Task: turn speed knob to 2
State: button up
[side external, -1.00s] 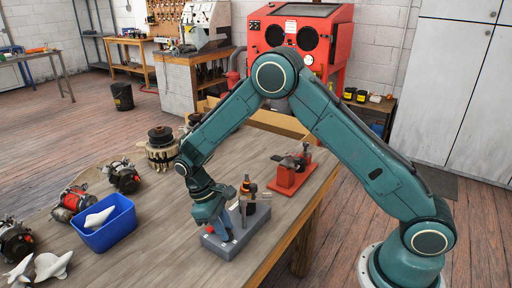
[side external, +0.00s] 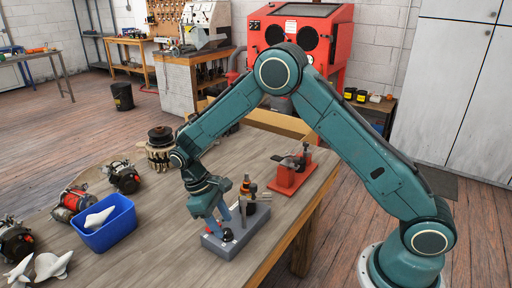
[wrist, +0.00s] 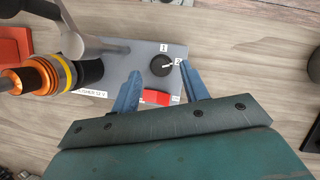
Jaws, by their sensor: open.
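The speed knob (wrist: 162,65) is a round black knob on a grey control box (wrist: 125,60). Its white pointer aims right, toward the label 2 (wrist: 178,62); the label 1 (wrist: 164,47) is above the knob. The dark knob also shows in the side view (side external: 227,235), below my gripper. My gripper (wrist: 161,74) is open, with one blue finger to each side of the knob and nothing held. In the side view my gripper (side external: 225,216) is just above the box (side external: 213,243).
A red rocker switch (wrist: 157,97) is on the box near the fingers. A metal arm and an orange-and-black tool (wrist: 45,75) stand left of the knob. A blue bin (side external: 108,236), several alternators and a red fixture (side external: 290,178) are on the bench.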

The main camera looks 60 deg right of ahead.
jog(key=v, duration=1.1)
jog(key=shift+r, duration=0.3)
jog(key=shift+w, duration=0.1)
jog(key=s+d+r+m+t, duration=0.2)
jog(key=s+d+r+t, duration=0.35)
jog(key=s+r, duration=0.75)
jog(key=s+d+r+m+t+y, duration=0.1)
jog(key=s+d+t, duration=0.2)
jog(key=s, duration=1.3)
jog(key=shift+m+t, duration=0.4)
jog(key=shift+t, duration=0.25)
